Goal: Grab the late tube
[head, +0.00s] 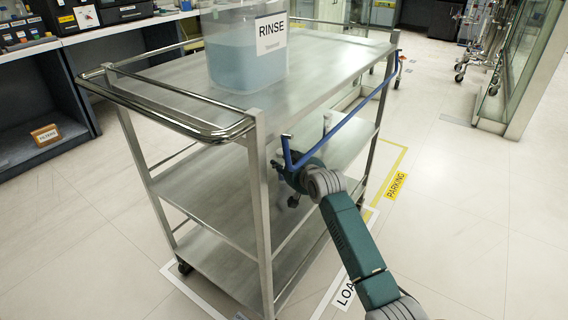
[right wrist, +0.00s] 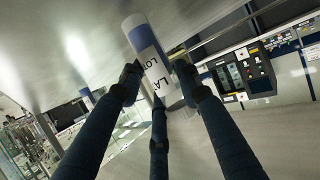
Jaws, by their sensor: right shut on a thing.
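The tube (right wrist: 149,52) is white with a blue band and dark lettering, partly readable as "LOT" and "LA", in the right wrist view. The fingers of my right gripper (right wrist: 160,88) are closed around its lower part. In the head view my right gripper (head: 288,178) is at the open side of a steel cart (head: 190,83), below its top and behind the front corner post. The held tube cannot be made out clearly there. My left gripper is out of view.
A clear tank of bluish liquid marked RINSE (head: 246,62) stands on the cart's top. A blue rail (head: 345,112) runs along the cart's right side, close above my right gripper. A white upright object (head: 328,122) shows behind the rail. Open floor lies to the right.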

